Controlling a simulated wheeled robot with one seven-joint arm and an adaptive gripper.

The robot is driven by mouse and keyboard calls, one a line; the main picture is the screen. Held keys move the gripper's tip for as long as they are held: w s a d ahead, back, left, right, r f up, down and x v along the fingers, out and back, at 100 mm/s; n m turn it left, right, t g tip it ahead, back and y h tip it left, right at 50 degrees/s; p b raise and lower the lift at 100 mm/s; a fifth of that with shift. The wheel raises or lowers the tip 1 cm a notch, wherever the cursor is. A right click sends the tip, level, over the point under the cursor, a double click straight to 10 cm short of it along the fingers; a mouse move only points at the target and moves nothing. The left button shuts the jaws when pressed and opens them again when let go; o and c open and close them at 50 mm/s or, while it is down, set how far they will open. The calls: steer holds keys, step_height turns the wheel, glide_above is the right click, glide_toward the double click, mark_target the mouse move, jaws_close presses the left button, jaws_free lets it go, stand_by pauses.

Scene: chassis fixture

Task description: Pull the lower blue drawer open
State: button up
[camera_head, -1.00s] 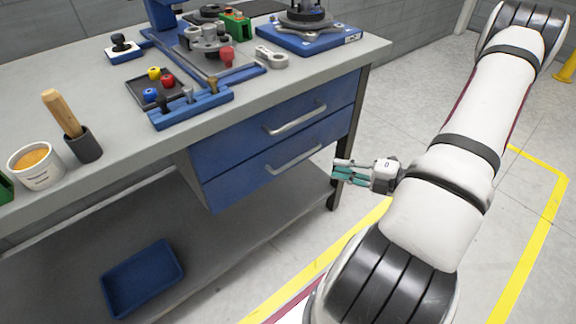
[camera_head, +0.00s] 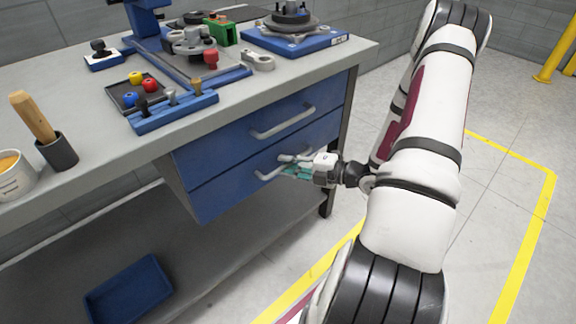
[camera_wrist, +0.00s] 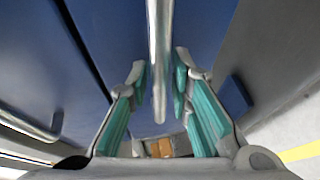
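The lower blue drawer (camera_head: 222,193) is closed under the bench top, below the upper blue drawer (camera_head: 215,150). Its grey bar handle (camera_head: 264,176) is partly hidden by my gripper (camera_head: 287,166) in the head view. In the wrist view, the handle (camera_wrist: 159,45) runs down between the two teal-padded fingers of my gripper (camera_wrist: 160,80). The fingers stand apart on either side of the bar, with a narrow gap showing on each side. I cannot tell whether either finger touches it.
The upper drawer's handle (camera_head: 283,121) is just above my gripper. The bench top (camera_head: 90,125) carries fixtures and tools. A blue bin (camera_head: 130,290) lies on the lower shelf. Open floor (camera_head: 480,220) with yellow lines lies to the right.

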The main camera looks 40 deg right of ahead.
steer(key=shift+w, duration=0.1)
jaws_close()
steer(key=s+p, duration=0.7)
steer(key=s, duration=2.3)
steer(key=shift+d, duration=0.45)
steer(key=shift+s, duration=0.1)
jaws_free()
steer(key=shift+s+d, duration=0.1)
